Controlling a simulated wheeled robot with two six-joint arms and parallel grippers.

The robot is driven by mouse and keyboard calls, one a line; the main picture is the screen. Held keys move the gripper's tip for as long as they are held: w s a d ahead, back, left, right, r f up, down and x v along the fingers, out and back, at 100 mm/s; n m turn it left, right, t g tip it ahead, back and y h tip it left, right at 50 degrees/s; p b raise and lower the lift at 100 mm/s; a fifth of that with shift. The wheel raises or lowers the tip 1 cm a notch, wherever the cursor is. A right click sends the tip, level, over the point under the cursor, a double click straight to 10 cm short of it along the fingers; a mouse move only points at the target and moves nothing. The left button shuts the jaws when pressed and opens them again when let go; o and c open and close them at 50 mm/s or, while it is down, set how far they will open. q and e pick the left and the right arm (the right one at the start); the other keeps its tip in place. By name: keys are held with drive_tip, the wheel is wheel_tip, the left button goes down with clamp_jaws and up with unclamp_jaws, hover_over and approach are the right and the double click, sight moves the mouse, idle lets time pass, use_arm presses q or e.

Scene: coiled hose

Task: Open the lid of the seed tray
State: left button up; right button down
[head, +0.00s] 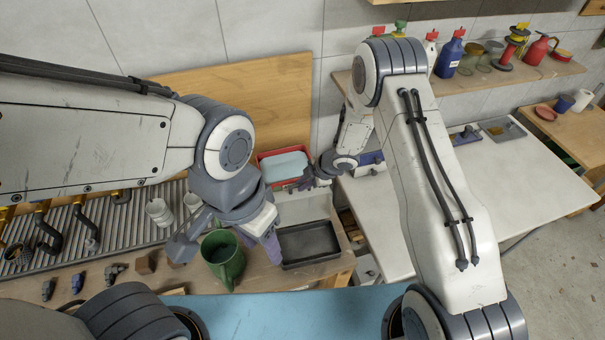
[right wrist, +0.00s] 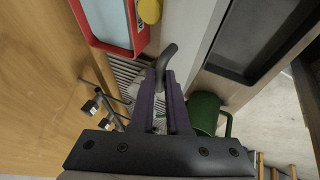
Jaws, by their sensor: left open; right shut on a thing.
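The seed tray (head: 309,244) is a dark, shallow rectangular tray on the wooden bench, its inside showing. Its pale grey lid (head: 303,208) appears raised along the tray's far side; its exact angle is hard to tell. In the right wrist view the lid (right wrist: 196,48) is a pale strip beside the dark tray (right wrist: 245,38). My right gripper (head: 310,179) is at the lid's far upper edge. Its purple fingers (right wrist: 162,95) are shut on a dark curved handle (right wrist: 166,58). My left gripper (head: 228,243) is open, left of the tray, with its fingers spread.
A red tray with a pale blue insert (head: 284,166) is behind the lid. White cups (head: 159,212) stand on a ribbed rack at left. A white table (head: 490,185) lies to the right.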

drive_tip(key=shift+f, duration=0.1)
idle(0.3)
drive_tip(key=c, duration=0.9)
unclamp_jaws()
drive_tip(key=shift+r, duration=0.25)
drive_tip(key=b+v, duration=0.1)
drive_tip(key=v, duration=0.9)
